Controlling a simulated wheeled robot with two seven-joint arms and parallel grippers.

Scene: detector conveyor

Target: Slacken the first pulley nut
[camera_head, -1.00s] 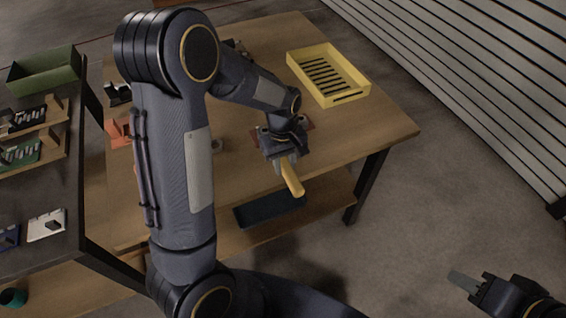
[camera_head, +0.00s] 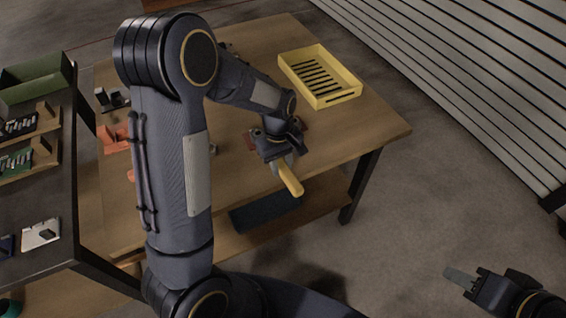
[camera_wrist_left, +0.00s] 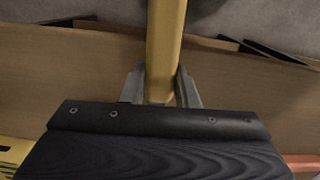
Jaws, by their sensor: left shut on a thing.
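My left gripper (camera_head: 277,161) is shut on a yellow bar-shaped handle (camera_head: 290,181) near the table's front right edge. The handle sticks out from the fingers toward the front. In the left wrist view the same yellow handle (camera_wrist_left: 165,45) runs between the two fingers (camera_wrist_left: 162,88). What the handle belongs to cannot be told. My right gripper (camera_head: 468,282) is at the lower right over the floor, away from the table; a flat grey piece shows at its tip. No pulley nut can be made out; my left arm covers much of the table.
The wooden table (camera_head: 350,130) carries a yellow slotted tray (camera_head: 335,98) at the back right and orange parts (camera_head: 116,140) at the left. A dark side bench (camera_head: 50,205) holds a green bin (camera_head: 35,85) and small parts.

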